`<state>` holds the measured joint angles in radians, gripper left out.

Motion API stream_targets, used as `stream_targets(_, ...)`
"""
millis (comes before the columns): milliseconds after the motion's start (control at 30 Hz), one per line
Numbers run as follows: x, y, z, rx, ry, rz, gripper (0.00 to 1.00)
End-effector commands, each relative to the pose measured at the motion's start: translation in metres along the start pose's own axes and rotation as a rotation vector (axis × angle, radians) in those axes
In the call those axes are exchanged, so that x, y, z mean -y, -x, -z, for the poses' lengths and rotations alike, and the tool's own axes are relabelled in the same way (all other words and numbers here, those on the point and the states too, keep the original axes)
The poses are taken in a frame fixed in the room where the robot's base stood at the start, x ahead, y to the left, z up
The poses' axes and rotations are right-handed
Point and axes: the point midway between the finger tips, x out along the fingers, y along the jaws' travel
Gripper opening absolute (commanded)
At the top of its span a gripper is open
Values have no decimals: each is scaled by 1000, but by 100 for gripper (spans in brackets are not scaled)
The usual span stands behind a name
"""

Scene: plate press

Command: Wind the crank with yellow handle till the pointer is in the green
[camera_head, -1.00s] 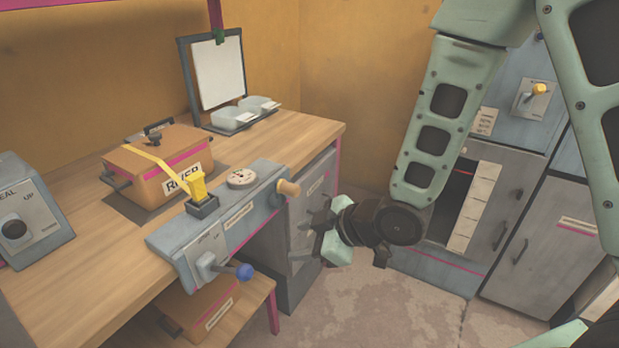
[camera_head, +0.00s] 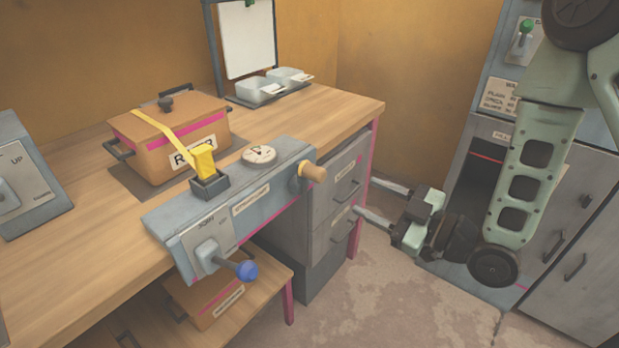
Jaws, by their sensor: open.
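The crank (camera_head: 312,172) has a short tan-yellow handle. It sits on the right end of the grey press unit (camera_head: 270,187) at the table's front edge. A round white dial (camera_head: 260,155) lies on top of that unit. Dark marks show on its face, but its pointer and any green zone are too small to read. My gripper (camera_head: 365,197) is open and empty. Its two pale fingers point left toward the crank, to the right of it and apart from it.
A blue-knobbed lever (camera_head: 242,270) juts from the press front. A yellow block (camera_head: 204,160) stands in a dark socket, and a yellow strap crosses the orange box (camera_head: 170,133). Grey drawers (camera_head: 338,180) stand below the table end. Open floor (camera_head: 400,310) lies in front.

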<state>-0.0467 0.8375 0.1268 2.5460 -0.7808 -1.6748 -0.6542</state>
Motion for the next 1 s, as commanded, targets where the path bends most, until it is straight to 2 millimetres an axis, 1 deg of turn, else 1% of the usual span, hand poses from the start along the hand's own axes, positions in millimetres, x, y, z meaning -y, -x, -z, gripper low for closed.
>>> stream_targets(33,2,-3,-6,-3,4,-2,50)
stream_targets(233,4,-15,-4,-3,2,-3,50)
stream_targets(467,3,-41,-4,-3,2,-2,50)
stream_targets(533,1,-55,2,-2,0,-1,50)
stream_targets(800,1,-111,2,0,-2,-1,50)
stream_targets(900,1,-128,2,-1,-2,-1,50)
stream_targets(1000,1,-142,1,1,-2,-2,50)
